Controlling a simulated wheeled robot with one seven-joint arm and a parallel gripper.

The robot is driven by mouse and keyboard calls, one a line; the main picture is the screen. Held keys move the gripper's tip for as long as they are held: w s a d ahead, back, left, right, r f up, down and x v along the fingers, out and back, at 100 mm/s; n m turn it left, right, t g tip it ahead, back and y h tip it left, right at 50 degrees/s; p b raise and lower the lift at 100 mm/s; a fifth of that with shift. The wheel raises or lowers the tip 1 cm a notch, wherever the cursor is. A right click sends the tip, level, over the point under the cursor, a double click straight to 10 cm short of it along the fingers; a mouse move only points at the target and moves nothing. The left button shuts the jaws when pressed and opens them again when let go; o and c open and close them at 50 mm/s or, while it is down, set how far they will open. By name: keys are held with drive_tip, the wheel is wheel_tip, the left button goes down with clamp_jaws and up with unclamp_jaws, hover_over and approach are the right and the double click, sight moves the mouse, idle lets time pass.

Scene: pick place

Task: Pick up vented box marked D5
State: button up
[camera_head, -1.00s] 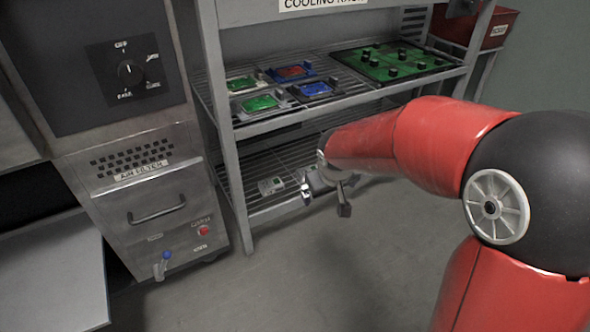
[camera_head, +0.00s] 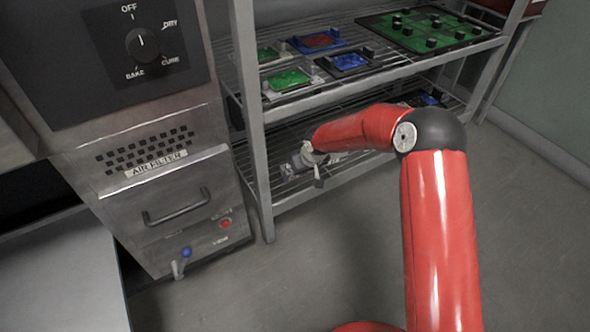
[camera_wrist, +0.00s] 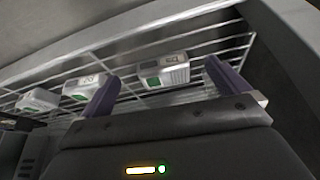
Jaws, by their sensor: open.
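Several small white boxes with green patches sit on a wire shelf in the wrist view. One box (camera_wrist: 172,68) appears between the two purple fingers of my gripper (camera_wrist: 161,74), beyond their tips. A second box (camera_wrist: 84,87) is just left of the left finger, and a third box (camera_wrist: 38,99) is farther left. Their markings are too small to read, so I cannot tell which is D5. My gripper is open and empty. In the head view my gripper (camera_head: 306,163) is at the front of the lower shelf, and the boxes there are largely hidden.
The upper shelf carries small green, red and blue boards and a large green board (camera_head: 428,32). A rack post (camera_head: 254,120) stands left of my gripper. An oven-like cabinet (camera_head: 165,190) is farther left. The floor (camera_head: 330,260) in front is clear.

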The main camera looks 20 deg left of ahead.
drive_tip(key=w+a, duration=0.3)
drive_tip(key=x, duration=0.5)
drive_tip(key=shift+w+a+b, duration=0.1)
drive_tip(key=shift+b, duration=0.2)
drive_tip(key=shift+c, duration=0.3)
drive_tip(key=c, duration=0.9)
